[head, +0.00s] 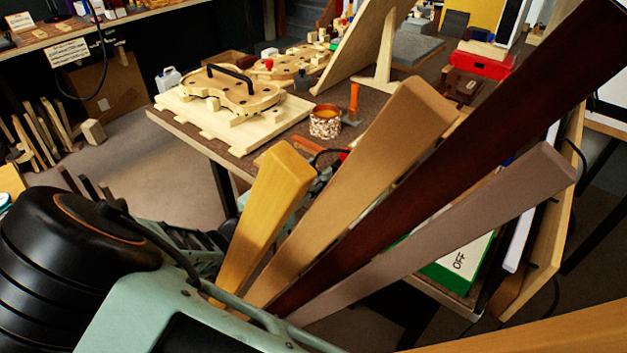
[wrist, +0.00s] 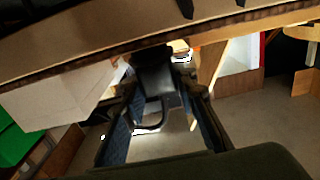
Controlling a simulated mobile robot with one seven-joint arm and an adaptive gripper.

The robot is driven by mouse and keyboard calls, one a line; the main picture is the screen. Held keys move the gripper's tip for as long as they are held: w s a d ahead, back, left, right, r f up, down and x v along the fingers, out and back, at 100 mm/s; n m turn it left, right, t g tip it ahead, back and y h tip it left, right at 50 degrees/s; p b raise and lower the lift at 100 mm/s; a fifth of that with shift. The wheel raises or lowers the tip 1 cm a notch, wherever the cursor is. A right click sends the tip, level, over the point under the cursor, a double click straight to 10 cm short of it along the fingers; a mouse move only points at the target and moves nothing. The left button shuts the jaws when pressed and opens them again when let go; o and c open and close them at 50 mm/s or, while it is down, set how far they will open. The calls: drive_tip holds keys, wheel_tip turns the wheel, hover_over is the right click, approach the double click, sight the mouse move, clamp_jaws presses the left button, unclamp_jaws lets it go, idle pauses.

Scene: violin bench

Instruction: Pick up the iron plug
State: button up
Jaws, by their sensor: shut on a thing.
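In the wrist view, the iron plug (wrist: 157,84) is a black block between the two fingers of my gripper (wrist: 165,88). A dark cord loops down from the plug. The fingers are shut on it, one on each side. In the head view, only part of my gripper (head: 197,240) shows at the lower left, behind my arm and beside the wooden strips. I cannot make out the plug in that view.
Several long wooden strips (head: 365,150) fan out close in front of the head camera and hide much of the bench (head: 215,140). Violin bodies (head: 232,92), a round tin (head: 325,122) and an orange-handled tool (head: 353,103) are on it. Open floor (head: 150,165) lies to the left.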

sight(314, 171)
drive_tip(key=shift+r, duration=0.45)
wheel_tip(314, 171, up, 2)
drive_tip(key=shift+r+p, duration=0.2)
drive_tip(key=shift+p, duration=0.45)
drive_tip(key=w+a+r+p, duration=0.2)
drive_tip(key=a+r+p, duration=0.2)
drive_tip(key=a+r, duration=0.5)
drive_tip(key=a, duration=0.5)
drive_tip(key=shift+r, duration=0.35)
drive_tip(key=shift+d, duration=0.15)
